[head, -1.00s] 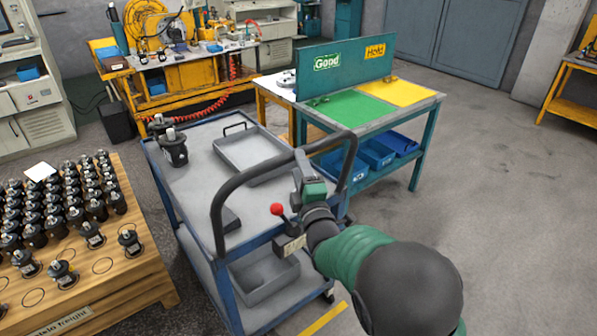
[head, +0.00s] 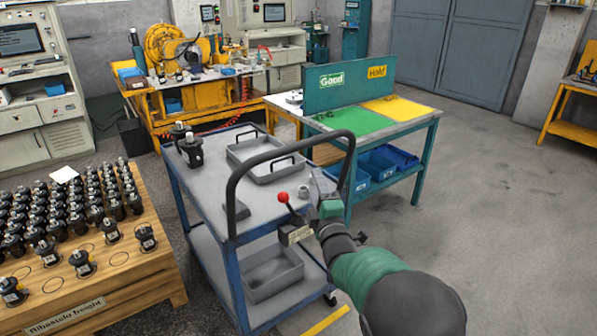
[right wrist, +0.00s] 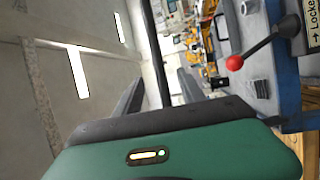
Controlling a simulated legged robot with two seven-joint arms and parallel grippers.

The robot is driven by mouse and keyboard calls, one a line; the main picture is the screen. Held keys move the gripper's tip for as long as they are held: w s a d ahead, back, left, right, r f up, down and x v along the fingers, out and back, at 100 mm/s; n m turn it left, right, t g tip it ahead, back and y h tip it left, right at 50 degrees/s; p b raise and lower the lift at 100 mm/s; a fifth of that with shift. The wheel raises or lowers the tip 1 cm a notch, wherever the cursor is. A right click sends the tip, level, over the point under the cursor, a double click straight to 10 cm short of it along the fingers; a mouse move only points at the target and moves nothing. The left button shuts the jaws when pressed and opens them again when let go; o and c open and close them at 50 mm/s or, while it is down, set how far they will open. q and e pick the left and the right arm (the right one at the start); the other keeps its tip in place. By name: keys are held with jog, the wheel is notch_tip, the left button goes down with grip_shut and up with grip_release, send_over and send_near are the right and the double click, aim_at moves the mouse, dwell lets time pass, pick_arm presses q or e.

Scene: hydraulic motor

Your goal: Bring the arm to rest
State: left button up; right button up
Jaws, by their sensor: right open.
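My right gripper (head: 322,185) is in the head view, beside the right part of the cart's black push handle (head: 290,142). In the right wrist view its two fingers (right wrist: 160,92) are apart, with no object gripped. A dark bar, probably the handle, runs between them in that picture; whether it touches them I cannot tell. My right arm comes in from the bottom right, with a green sleeve. My left gripper is not in view.
The blue-framed cart (head: 215,190) carries two black motors (head: 190,150), trays (head: 268,165) and a red-knobbed lever (head: 284,198). A wooden pallet (head: 130,270) of motors stands left. The Good/Hold table (head: 365,118) stands behind right. Floor at right is clear.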

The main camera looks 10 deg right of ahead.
jog(key=s+f+m+g, duration=0.7)
jog(key=s+f+m, duration=0.15)
jog(key=f, duration=0.45)
jog(key=s+a+f+m+g, duration=0.1)
jog(key=s+f+m+g, duration=0.4)
jog(key=s, duration=0.7)
jog(key=s+a+f+m+g, duration=0.15)
jog(key=s+f+g, duration=0.25)
jog(key=s+f, duration=0.55)
jog(key=s+r+p, duration=0.2)
jog(key=r+p, duration=0.4)
jog(key=r, duration=0.2)
jog(key=s+r+m+g+p, duration=0.1)
jog(key=s+r+p, duration=0.2)
jog(key=r+p, duration=0.4)
jog(key=shift+s+r+m+y+p, duration=0.2)
jog(key=shift+r+m+y+p, duration=0.1)
jog(key=shift+r, duration=0.2)
